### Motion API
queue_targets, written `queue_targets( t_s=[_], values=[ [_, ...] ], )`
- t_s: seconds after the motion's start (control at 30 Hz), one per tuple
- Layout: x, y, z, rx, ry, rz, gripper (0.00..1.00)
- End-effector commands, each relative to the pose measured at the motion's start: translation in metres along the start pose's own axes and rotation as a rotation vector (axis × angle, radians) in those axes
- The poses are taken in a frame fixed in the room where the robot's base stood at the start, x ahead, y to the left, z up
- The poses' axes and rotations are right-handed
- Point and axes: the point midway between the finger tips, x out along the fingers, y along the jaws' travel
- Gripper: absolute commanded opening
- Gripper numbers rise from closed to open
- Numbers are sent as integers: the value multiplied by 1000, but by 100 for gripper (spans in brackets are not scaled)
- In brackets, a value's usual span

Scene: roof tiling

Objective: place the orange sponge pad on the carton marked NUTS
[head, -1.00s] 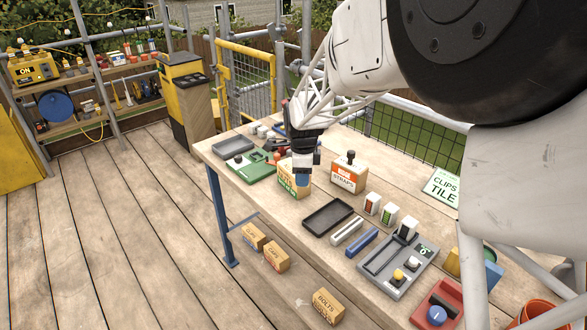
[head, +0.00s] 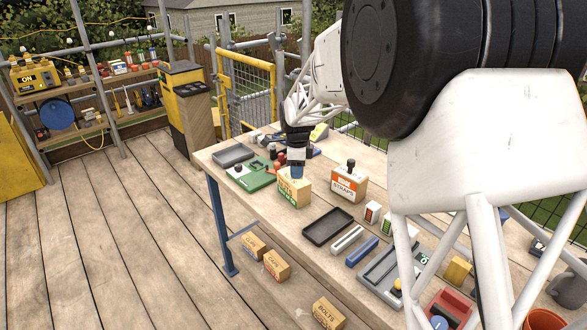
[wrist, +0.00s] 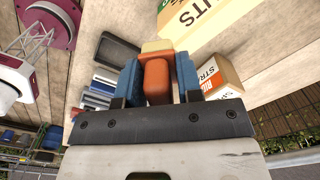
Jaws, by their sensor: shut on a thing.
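My gripper (wrist: 157,80) has blue fingers shut on the orange sponge pad (wrist: 156,82), in the middle of the wrist view. A cream piece (wrist: 157,47) shows at the pad's far end; I cannot tell whether it belongs to the pad. The carton marked NUTS (wrist: 212,16), with part of its lettering showing, lies up and to the right of the pad in the wrist view. In the head view my gripper (head: 297,170) is over the top of this carton (head: 293,191). The pad is hidden there, and I cannot tell whether it touches the carton.
The STRAPS carton (head: 347,184), with a black knob on top, stands just right of the NUTS carton. A green case (head: 250,175) lies to the left. An empty dark tray (head: 327,227) lies in front. Small cartons (head: 276,264) are below the bench's front edge.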

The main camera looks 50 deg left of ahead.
Motion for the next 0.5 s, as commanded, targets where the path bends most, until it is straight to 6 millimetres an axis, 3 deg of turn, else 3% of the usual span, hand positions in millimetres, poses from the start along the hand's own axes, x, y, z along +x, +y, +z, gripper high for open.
queue_targets(
  t_s=[0.5],
  values=[
    [6,-56,13,0,0,0,10]
  ],
)
